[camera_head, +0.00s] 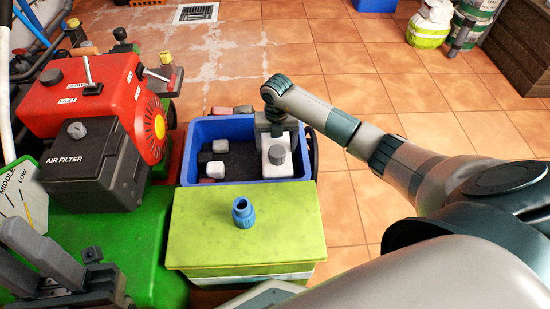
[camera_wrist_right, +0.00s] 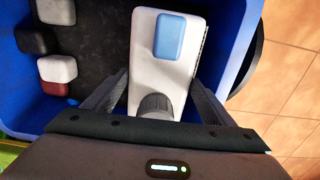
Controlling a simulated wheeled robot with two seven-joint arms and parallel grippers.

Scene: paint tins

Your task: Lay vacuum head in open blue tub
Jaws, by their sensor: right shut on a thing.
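The open blue tub (camera_head: 203,130) stands behind a yellow-green box in the head view; its blue wall (camera_wrist_right: 235,50) also shows in the right wrist view. The vacuum head (camera_head: 280,169) is white with a grey round neck. In the right wrist view the vacuum head (camera_wrist_right: 143,65) has a light-blue patch on top. My right gripper (camera_head: 272,125) is shut on it, with one finger on each side, at the right part of the tub. I cannot tell whether the head touches the tub floor. My left gripper (camera_head: 55,275) is at the lower left, its jaw state unclear.
Several small white, dark and reddish blocks (camera_head: 215,169) lie in the tub's left part. A blue fitting (camera_head: 243,212) stands on the yellow-green box (camera_head: 200,240). A red and green engine (camera_head: 100,100) with a black air filter stands left.

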